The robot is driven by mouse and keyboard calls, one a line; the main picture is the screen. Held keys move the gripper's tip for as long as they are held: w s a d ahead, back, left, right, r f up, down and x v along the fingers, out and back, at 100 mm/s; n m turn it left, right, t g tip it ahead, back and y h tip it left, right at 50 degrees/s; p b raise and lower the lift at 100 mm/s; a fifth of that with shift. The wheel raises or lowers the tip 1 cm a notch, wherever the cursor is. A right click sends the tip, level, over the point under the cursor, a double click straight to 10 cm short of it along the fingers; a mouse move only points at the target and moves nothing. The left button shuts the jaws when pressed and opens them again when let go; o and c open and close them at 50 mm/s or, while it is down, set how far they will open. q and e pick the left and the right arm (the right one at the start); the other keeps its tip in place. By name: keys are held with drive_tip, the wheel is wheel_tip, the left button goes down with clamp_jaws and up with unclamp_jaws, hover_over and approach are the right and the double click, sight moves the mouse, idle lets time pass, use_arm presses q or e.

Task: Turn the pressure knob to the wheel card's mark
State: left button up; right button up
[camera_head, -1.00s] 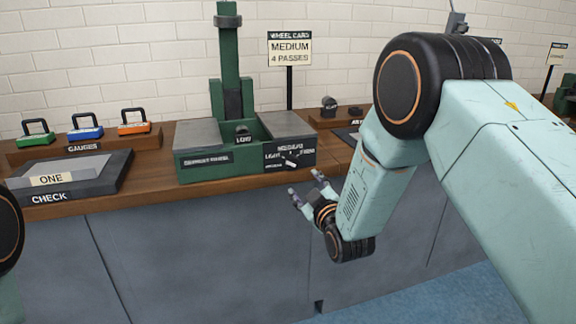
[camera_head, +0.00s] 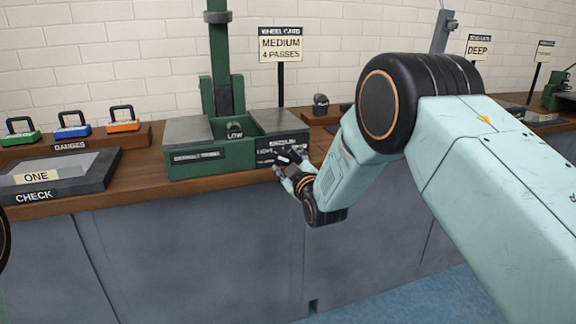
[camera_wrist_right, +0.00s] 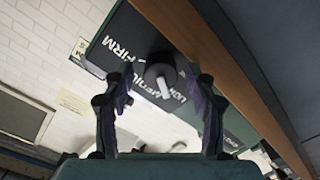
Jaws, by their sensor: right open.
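The pressure knob (camera_wrist_right: 159,72) is a dark round dial with a white pointer. It sits on a black panel (camera_wrist_right: 128,35) marked FIRM, MEDIUM and LIGHT. In the wrist view the pointer faces down the picture, near the MEDIUM and LIGHT lettering; I cannot tell which it marks. My right gripper (camera_head: 284,158) is open, its fingers on either side of the knob, contact unclear. The wheel card (camera_head: 281,46) stands behind the green machine (camera_head: 210,162) and reads MEDIUM, 4 PASSES. My left gripper is out of view.
On the wooden bench, a rack of gauges (camera_head: 75,144) and a grey tray (camera_head: 97,180) labelled ONE and CHECK lie to the left. A dark knobbed piece (camera_head: 320,104) stands right of the machine. Another card (camera_head: 480,48) reads DEEP.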

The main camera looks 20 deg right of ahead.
drive_tip(key=shift+w+a, duration=0.1)
drive_tip(key=shift+w, duration=0.05)
drive_tip(key=shift+c, duration=0.4)
drive_tip(key=c, duration=1.1)
